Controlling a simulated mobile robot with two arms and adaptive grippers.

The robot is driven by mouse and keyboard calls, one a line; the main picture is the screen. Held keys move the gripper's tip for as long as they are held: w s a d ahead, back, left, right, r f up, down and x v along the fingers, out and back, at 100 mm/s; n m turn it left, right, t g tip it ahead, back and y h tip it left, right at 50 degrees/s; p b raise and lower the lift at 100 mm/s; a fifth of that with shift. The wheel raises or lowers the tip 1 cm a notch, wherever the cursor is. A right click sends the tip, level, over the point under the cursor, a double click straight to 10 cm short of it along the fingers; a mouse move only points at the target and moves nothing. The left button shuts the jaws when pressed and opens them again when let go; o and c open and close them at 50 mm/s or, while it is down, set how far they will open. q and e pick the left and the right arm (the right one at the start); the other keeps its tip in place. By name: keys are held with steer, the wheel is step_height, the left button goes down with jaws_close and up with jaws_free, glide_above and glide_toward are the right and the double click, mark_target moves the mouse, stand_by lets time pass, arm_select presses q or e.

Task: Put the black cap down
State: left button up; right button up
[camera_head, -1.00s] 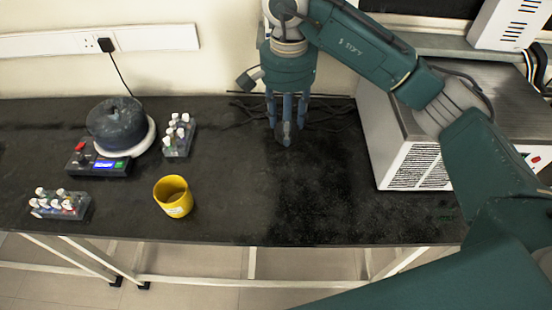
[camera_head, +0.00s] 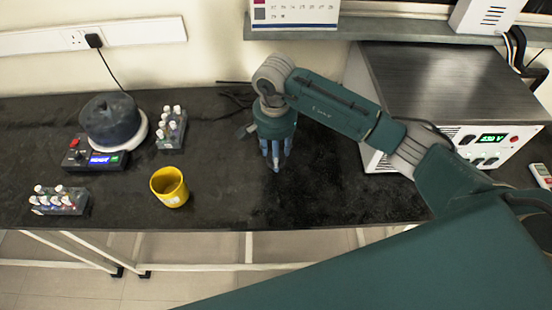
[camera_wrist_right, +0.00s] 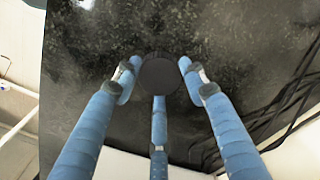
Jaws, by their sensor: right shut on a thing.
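My right gripper (camera_head: 275,165) points straight down over the dark bench top, right of the yellow mug. In the right wrist view, its three blue fingers (camera_wrist_right: 158,85) close around the round black cap (camera_wrist_right: 160,74), which sits between the fingertips. In the head view the cap cannot be made out against the dark fingertips and bench. Whether the cap touches the bench is hard to tell. My left gripper is not in view.
The yellow mug (camera_head: 169,187) stands left of the gripper. Bottle racks (camera_head: 171,130) (camera_head: 60,202) and a black heating mantle (camera_head: 112,122) are further left. A metal instrument (camera_head: 450,85) stands at the right, cables (camera_head: 235,98) behind. The bench front is clear.

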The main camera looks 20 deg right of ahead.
steer(key=shift+f+p, duration=0.3)
steer(key=shift+f, duration=1.55)
steer(key=shift+f, duration=0.15)
steer(key=o, duration=0.8)
